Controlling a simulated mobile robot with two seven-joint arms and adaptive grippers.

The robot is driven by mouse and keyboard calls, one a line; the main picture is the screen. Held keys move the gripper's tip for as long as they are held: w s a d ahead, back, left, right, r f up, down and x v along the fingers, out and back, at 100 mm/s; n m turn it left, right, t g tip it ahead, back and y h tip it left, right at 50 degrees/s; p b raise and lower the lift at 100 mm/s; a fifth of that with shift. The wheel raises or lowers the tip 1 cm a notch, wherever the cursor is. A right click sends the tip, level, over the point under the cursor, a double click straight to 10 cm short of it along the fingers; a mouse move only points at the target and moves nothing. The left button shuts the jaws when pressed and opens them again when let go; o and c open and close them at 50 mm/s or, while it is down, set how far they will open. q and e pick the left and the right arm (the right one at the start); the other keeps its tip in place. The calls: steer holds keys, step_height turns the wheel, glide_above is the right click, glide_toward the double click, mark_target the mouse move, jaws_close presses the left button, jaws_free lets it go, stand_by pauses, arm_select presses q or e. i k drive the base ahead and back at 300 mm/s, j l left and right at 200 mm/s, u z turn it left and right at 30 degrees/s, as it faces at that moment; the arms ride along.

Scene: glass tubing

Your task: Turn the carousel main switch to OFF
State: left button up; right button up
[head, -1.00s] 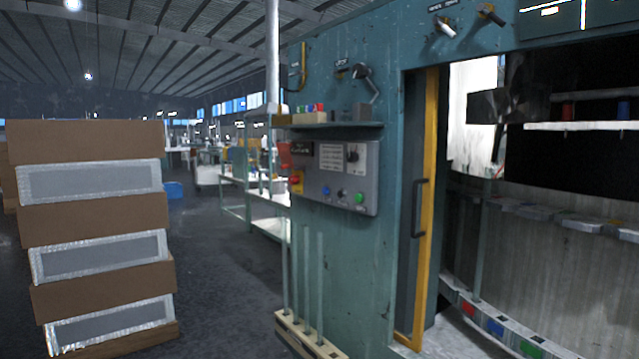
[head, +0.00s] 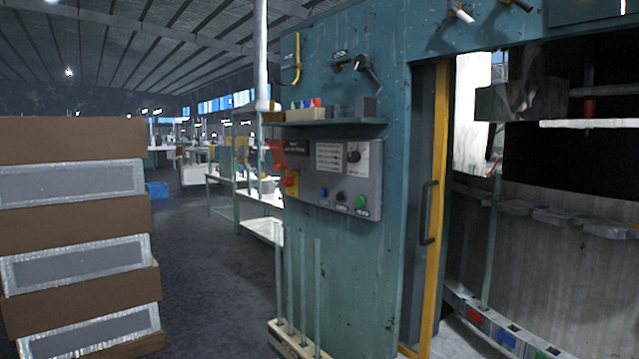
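The grey control panel (head: 337,177) is on the green machine wall, left of the doorway. A red and yellow switch (head: 291,182) sits at its left edge; its handle position is too small to tell. A black rotary knob (head: 354,155) is at the panel's upper right, beside a white label plate (head: 328,157). Blue (head: 323,192), dark (head: 341,196) and green (head: 361,202) buttons line the lower edge. The panel lettering is too small to read, so I cannot tell which control is named the carousel main switch. Neither of my grippers is in view.
A shelf (head: 330,123) with small boxes juts out above the panel. A rack with upright tubes (head: 296,343) stands on the floor below. Stacked cartons (head: 75,218) stand at left, with open floor (head: 210,290) between. A yellow-edged door (head: 437,200) with a black handle is at right.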

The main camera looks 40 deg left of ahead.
mark_target(286, 181)
steer(key=i+j+z, duration=0.15)
steer(key=j+z, duration=0.2)
steer(key=j, duration=0.55)
steer(key=j+z, duration=0.4)
steer(key=j, duration=1.5)
steer(key=k+j+z, duration=0.15)
steer(key=j, duration=0.8)
